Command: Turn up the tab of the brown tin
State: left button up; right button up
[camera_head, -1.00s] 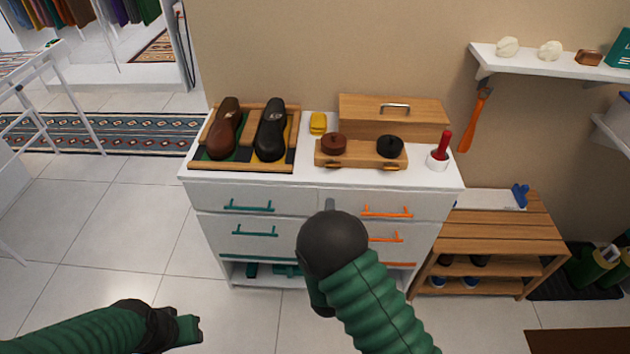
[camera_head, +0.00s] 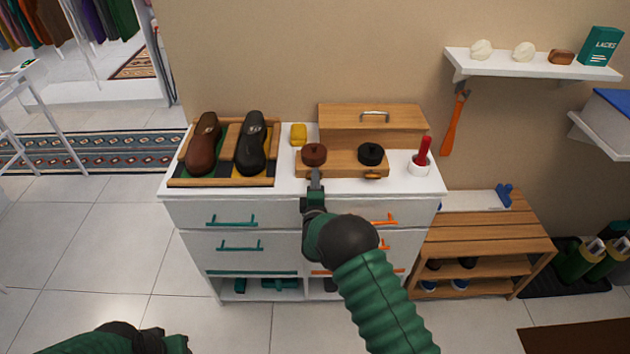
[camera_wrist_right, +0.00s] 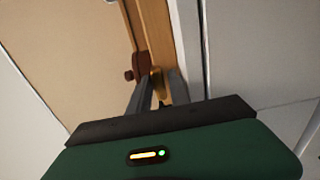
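The brown tin (camera_head: 314,154) sits at the left of a low wooden holder (camera_head: 342,161) on the white dresser, beside a black tin (camera_head: 371,154). My right gripper (camera_head: 315,177) is at the holder's front edge, just below the brown tin. In the right wrist view, the brown tin (camera_wrist_right: 138,62) lies just beyond the fingers. A small brass tab (camera_wrist_right: 156,83) shows between the two fingers (camera_wrist_right: 157,92), which look apart; contact is unclear. In the head view the gripper hides this tab. My left gripper (camera_head: 170,343) is at the bottom edge, partly cut off, its opening unclear.
A shoe tray (camera_head: 222,182) with a brown and a black shoe stands left on the dresser. A yellow object (camera_head: 298,134) and a wooden box (camera_head: 372,124) are behind the holder. A red-handled tool (camera_head: 424,152) stands in a white cup (camera_head: 418,168) at right.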

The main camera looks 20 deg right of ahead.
jog(key=shift+a, duration=0.2)
grip_shut()
jog(key=shift+f, duration=0.2)
jog(key=m+b, duration=0.1)
jog(key=m, duration=0.1)
jog(key=shift+f+m+b, duration=0.15)
jog(key=shift+m+b, duration=0.25)
jog(key=m+b, duration=0.2)
jog(key=m, duration=0.2)
jog(key=shift+a+m, duration=0.1)
jog(key=shift+m, duration=0.2)
jog(key=m+b, duration=0.3)
jog(key=m, duration=0.2)
jog(key=shift+f, duration=0.1)
jog(key=m+b, duration=0.3)
jog(key=m, duration=0.2)
jog(key=shift+m, duration=0.4)
